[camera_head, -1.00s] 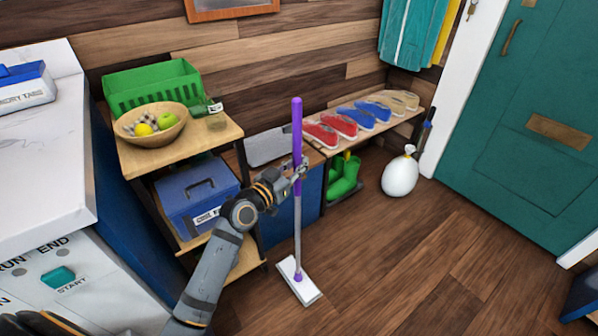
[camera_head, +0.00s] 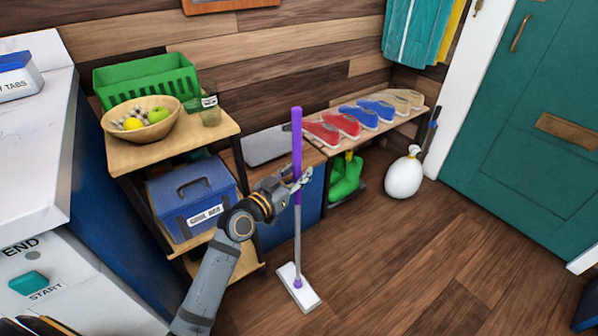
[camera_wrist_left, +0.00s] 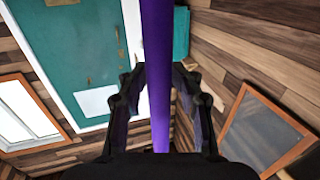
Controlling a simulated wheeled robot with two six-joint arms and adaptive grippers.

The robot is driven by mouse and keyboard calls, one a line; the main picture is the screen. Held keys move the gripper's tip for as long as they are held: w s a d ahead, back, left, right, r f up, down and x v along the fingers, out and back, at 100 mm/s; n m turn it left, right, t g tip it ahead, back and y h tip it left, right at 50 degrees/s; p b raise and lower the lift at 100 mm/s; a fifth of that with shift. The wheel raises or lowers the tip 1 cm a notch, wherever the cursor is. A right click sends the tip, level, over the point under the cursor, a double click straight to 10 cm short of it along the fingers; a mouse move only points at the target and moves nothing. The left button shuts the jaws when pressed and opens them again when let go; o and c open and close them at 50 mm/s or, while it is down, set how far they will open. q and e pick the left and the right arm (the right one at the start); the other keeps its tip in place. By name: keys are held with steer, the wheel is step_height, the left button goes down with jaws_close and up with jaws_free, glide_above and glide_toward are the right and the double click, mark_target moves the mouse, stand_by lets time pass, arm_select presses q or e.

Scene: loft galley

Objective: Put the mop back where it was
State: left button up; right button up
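The mop has a purple upper handle (camera_head: 297,135), a grey lower pole and a flat white head (camera_head: 298,287). It is near upright, its head at or just above the wooden floor; I cannot tell if it touches. My left gripper (camera_head: 299,180) is around the purple handle below its top and appears shut on it. In the left wrist view the purple pole (camera_wrist_left: 159,60) runs between the two fingers, with narrow gaps visible beside it. My right gripper is not in view.
A shelf (camera_head: 150,155) at left holds a green basket (camera_head: 145,82), a fruit bowl (camera_head: 141,122) and a blue cool box (camera_head: 190,200). A shoe bench (camera_head: 318,150) stands behind the mop. Floor right of the mop is clear.

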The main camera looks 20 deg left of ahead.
arm_select(q)
steer(key=shift+r, duration=0.1)
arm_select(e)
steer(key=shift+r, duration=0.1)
arm_select(q)
steer(key=shift+s, duration=0.2)
steer(key=p+v, duration=0.1)
steer(key=v, duration=0.5)
steer(key=shift+p, duration=0.3)
steer(key=p+v, duration=0.2)
steer(key=v, duration=0.3)
steer(key=shift+s+a, duration=0.1)
steer(key=shift+s, duration=0.2)
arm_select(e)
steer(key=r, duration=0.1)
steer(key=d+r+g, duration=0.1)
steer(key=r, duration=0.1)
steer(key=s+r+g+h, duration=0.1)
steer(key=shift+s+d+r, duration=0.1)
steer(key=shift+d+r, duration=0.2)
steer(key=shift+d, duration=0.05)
